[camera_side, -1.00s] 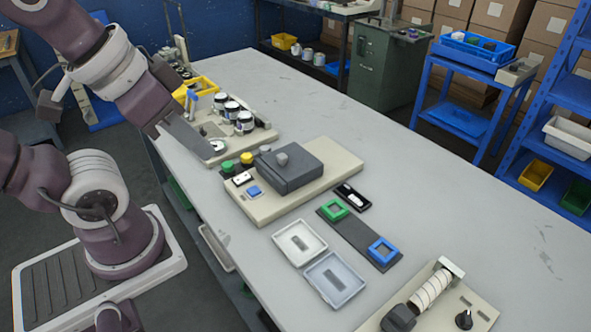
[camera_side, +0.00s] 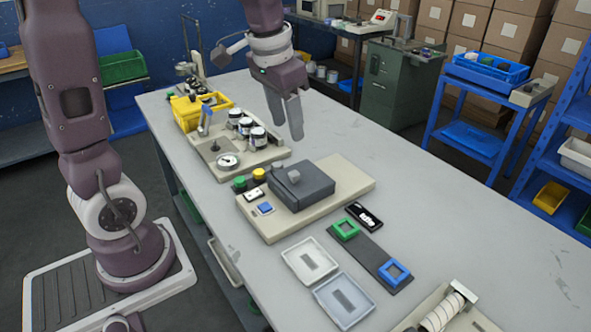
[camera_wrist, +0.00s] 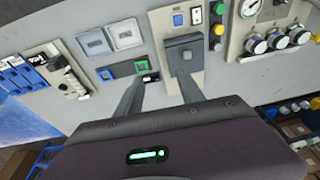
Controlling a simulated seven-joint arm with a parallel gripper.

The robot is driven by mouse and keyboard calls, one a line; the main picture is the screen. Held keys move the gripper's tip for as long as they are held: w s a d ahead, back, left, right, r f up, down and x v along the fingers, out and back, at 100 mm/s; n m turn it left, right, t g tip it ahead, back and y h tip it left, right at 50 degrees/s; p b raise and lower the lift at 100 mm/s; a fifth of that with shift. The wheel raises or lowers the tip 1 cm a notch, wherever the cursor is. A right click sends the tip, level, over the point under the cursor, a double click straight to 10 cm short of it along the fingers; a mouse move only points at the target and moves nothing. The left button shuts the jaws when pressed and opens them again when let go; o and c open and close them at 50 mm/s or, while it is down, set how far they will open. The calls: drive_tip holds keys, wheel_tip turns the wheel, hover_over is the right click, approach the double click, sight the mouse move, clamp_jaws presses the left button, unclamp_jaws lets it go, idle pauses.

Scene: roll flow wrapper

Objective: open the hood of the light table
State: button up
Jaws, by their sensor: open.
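The light table is a beige base (camera_side: 345,172) with a dark grey hood (camera_side: 312,188) lying closed on it. A small grey knob (camera_side: 294,177) stands on the hood. In the wrist view the hood (camera_wrist: 184,57) shows beyond my fingertips, with the knob end facing away. My gripper (camera_side: 292,120) hangs above and behind the light table in the side view, fingers pointing down, touching nothing. In the wrist view my gripper (camera_wrist: 160,85) has its two fingers spread with nothing between them.
A green frame (camera_side: 346,229) and a blue frame (camera_side: 394,272) sit on a dark strip before the light table, beside two shallow trays (camera_side: 309,262). A station with several jars (camera_side: 245,126) and a yellow bin (camera_side: 190,110) stands at back left.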

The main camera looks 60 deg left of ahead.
drive_tip(key=g, duration=0.2)
hover_over(295, 172)
drive_tip(key=d, duration=0.1)
wheel_tip(295, 172, down, 12)
drive_tip(key=shift+h, duration=0.3)
drive_tip(key=f, duration=0.9)
drive_tip(key=shift+s+a+f, duration=0.1)
drive_tip(key=shift+s+a, duration=0.1)
drive_tip(key=shift+a, duration=0.2)
drive_tip(key=shift+c, duration=0.4)
clamp_jaws()
drive_tip(key=shift+w, duration=0.15)
